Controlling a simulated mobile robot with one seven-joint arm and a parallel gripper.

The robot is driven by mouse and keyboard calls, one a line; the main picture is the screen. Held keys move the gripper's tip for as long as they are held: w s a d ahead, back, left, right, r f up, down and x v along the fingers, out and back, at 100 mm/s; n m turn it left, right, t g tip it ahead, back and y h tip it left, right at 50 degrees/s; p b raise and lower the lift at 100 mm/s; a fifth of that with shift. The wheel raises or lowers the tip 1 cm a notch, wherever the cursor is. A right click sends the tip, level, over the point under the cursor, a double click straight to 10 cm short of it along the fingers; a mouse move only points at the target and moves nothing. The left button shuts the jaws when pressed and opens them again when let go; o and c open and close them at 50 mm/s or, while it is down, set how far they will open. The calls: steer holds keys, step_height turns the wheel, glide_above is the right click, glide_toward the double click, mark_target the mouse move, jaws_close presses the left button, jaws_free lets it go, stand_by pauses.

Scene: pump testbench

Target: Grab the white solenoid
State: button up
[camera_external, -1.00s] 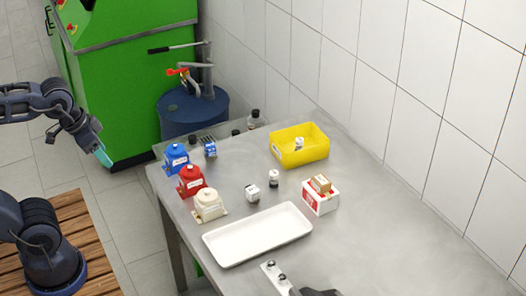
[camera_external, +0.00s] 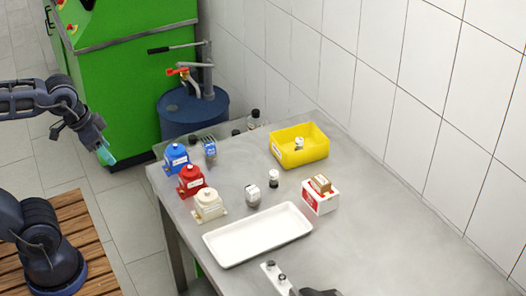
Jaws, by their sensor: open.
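A small white block with a grey face (camera_external: 253,195), which looks like the white solenoid, stands on the metal table between the cream unit and the small black-and-white bottle. A similar small blue block with a grey face (camera_external: 209,148) stands farther back, beside the blue unit. My gripper (camera_external: 106,157), with teal fingertips, is open and empty at the left. It hangs off the table's left side, in front of the green machine and well apart from both blocks.
Blue (camera_external: 175,158), red (camera_external: 191,181) and cream (camera_external: 208,206) units line the table's left edge. A white tray (camera_external: 229,261) lies in front of the white block. A yellow bin (camera_external: 314,155), small bottle (camera_external: 274,179) and white-red box (camera_external: 318,203) stand to the right. The right side is largely clear.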

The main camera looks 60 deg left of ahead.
steer(key=w+d+m+g, duration=0.1)
steer(key=w+m, duration=0.3)
steer(key=w, duration=0.6)
steer(key=m+g, duration=0.3)
steer(key=m, duration=1)
glide_above(252, 188)
step_height(252, 188, down, 15)
steer(key=shift+d+f, duration=0.3)
steer(key=shift+f, duration=0.4)
steer(key=shift+a+f, duration=0.15)
steer(key=shift+f, duration=2.4)
steer(key=shift+a+f, duration=0.15)
steer(key=shift+f, duration=2.4)
steer(key=c, duration=1.2)
steer(key=shift+r, duration=0.15)
